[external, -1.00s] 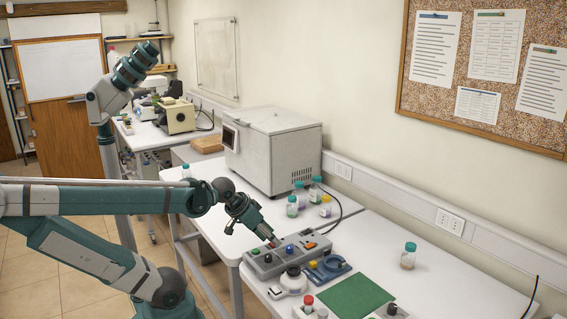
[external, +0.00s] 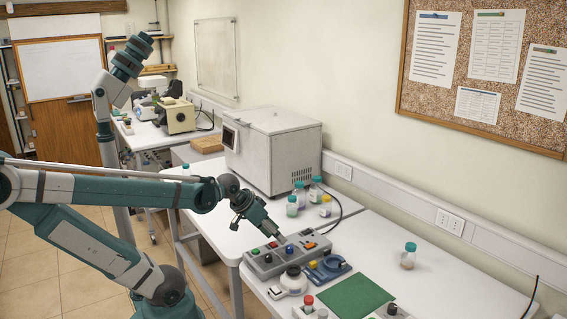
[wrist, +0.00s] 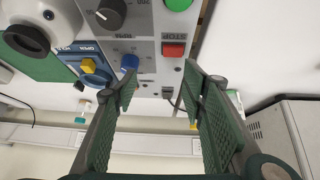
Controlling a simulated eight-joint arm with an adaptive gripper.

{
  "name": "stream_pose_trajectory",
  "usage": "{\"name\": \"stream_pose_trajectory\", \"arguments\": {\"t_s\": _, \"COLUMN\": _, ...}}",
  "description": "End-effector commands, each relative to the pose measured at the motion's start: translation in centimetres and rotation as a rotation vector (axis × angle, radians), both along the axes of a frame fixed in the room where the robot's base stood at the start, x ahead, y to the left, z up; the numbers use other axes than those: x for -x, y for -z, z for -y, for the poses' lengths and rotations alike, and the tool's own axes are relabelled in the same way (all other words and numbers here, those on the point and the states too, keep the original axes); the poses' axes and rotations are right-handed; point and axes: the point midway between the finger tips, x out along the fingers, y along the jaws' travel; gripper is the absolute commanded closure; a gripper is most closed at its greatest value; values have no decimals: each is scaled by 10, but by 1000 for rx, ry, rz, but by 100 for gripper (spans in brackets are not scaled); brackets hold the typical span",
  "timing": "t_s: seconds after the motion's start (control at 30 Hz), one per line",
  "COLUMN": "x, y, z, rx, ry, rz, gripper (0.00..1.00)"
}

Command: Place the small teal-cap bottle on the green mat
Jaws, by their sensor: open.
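The green mat (external: 355,297) lies flat and bare on the front table; part of it shows at the left of the wrist view (wrist: 45,66). A teal-cap bottle (external: 409,258) stands upright, alone, right of the mat near the wall. Several other teal-cap bottles (external: 292,208) stand by the grey machine, and one (external: 186,171) is farther left; I cannot tell which bottle is meant by small. My gripper (external: 279,235) is above the grey control box, away from the mat. In the wrist view its fingers (wrist: 162,82) are apart with nothing held between them.
The control box (external: 262,268) has coloured buttons and knobs. A blue device (external: 328,270) and a white device (external: 290,283) stand between it and the mat. Table right of the mat is mostly clear.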

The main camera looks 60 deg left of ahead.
Motion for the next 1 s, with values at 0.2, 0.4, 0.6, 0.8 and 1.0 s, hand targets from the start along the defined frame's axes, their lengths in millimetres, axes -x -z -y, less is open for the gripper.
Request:
{"name": "stream_pose_trajectory", "arguments": {"t_s": 0.2, "x": -25, "y": -2, "z": -9, "rx": 28, "ry": 23, "rz": 14, "gripper": 58}}
{"name": "stream_pose_trajectory", "arguments": {"t_s": 0.4, "x": -47, "y": -2, "z": -20, "rx": 53, "ry": 48, "rz": 37, "gripper": 58}}
{"name": "stream_pose_trajectory", "arguments": {"t_s": 0.6, "x": -71, "y": -4, "z": -36, "rx": 77, "ry": 73, "rz": 72, "gripper": 58}}
{"name": "stream_pose_trajectory", "arguments": {"t_s": 0.8, "x": -94, "y": -4, "z": -55, "rx": 96, "ry": 96, "rz": 117, "gripper": 58}}
{"name": "stream_pose_trajectory", "arguments": {"t_s": 1.0, "x": -115, "y": -6, "z": -78, "rx": 108, "ry": 115, "rz": 173, "gripper": 58}}
